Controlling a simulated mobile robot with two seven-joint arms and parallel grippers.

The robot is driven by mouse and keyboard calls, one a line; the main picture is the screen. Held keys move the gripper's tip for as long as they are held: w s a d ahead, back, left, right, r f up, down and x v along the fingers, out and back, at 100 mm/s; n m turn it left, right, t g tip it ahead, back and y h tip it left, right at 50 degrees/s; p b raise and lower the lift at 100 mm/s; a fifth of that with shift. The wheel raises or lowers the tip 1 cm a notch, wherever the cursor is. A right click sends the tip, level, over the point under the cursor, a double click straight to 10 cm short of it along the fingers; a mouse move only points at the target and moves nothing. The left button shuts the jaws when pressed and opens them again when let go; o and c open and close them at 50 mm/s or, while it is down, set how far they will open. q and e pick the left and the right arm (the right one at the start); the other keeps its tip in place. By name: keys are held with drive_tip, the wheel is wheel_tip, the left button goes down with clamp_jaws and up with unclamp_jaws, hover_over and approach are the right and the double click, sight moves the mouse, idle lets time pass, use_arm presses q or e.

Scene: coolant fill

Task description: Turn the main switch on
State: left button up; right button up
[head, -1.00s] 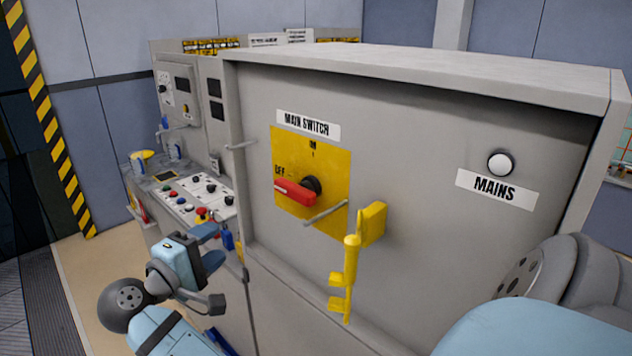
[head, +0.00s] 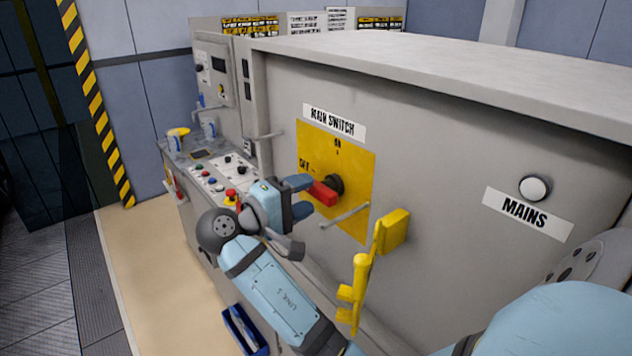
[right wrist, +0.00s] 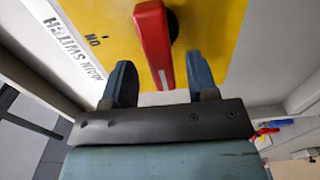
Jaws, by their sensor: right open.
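The main switch has a red handle (head: 322,193) on a black hub, mounted on a yellow plate (head: 352,170) below a MAIN SWITCH label. In the right wrist view, the handle (right wrist: 153,40) reaches between the two spread fingers (right wrist: 160,68) with gaps on both sides. Contact is not visible. My left gripper is not in view.
A thin grey bar (head: 345,215) sticks out below the handle. A yellow bracket (head: 393,231) with a yellow key-like part (head: 359,285) stands right of it. A white MAINS lamp (head: 534,187) is at right. A control desk (head: 232,166) is at left.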

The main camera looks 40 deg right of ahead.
sight(311, 192)
drive_tip(key=shift+s+d, duration=0.15)
drive_tip(key=shift+d, duration=1.05)
drive_tip(key=shift+d+p, duration=0.35)
drive_tip(key=shift+d, duration=0.15)
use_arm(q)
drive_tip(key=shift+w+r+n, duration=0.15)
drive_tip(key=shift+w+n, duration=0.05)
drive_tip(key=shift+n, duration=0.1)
use_arm(e)
drive_tip(key=c, duration=0.8)
